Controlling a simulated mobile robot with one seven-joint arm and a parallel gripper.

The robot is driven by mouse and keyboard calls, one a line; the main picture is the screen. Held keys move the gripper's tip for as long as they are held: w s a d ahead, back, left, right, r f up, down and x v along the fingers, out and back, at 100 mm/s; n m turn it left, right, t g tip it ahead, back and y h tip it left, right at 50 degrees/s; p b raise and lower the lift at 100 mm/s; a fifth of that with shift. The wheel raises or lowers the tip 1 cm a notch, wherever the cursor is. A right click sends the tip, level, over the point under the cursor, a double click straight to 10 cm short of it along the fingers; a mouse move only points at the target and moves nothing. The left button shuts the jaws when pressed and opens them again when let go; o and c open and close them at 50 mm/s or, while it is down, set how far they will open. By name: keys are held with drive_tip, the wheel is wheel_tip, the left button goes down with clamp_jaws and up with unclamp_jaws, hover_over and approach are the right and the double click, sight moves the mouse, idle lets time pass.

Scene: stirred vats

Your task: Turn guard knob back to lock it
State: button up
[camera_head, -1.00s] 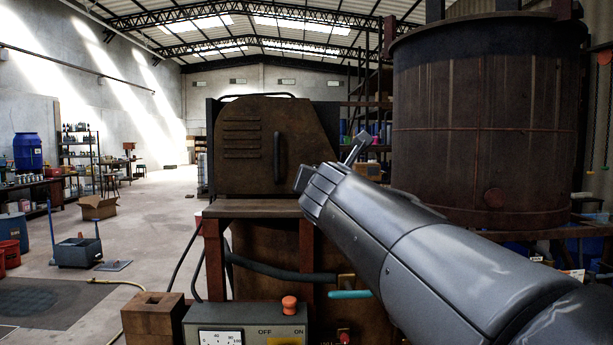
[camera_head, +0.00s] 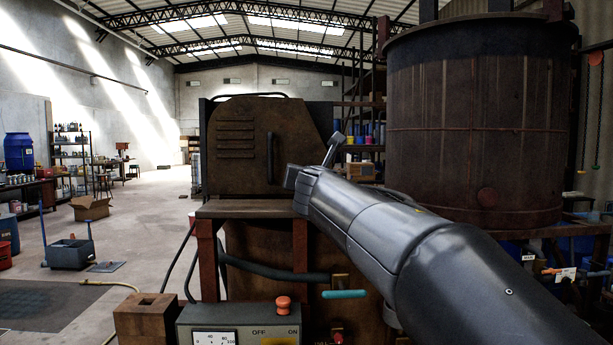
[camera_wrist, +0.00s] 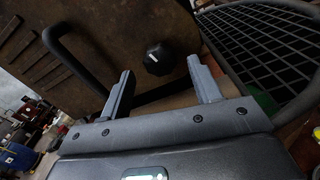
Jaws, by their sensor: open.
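The guard is a brown, rust-toned panel (camera_head: 232,150) with slots and a dark upright handle (camera_head: 270,158); it stands ahead in the head view. My gripper (camera_wrist: 160,66) is open and empty. In the wrist view its two fingers point toward the knob, which appears between the fingertips with a gap on each side. I cannot tell how far ahead of the tips it is.
A black wire mesh (camera_wrist: 265,50) lies close right of the fingers in the wrist view. The panel's bent bar handle (camera_wrist: 75,35) is at left. A control box (camera_head: 240,325) with an orange button and a large dark vat (camera_head: 475,130) flank my arm.

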drive_tip(key=shift+w, duration=1.45)
drive_tip(key=shift+c, duration=0.4)
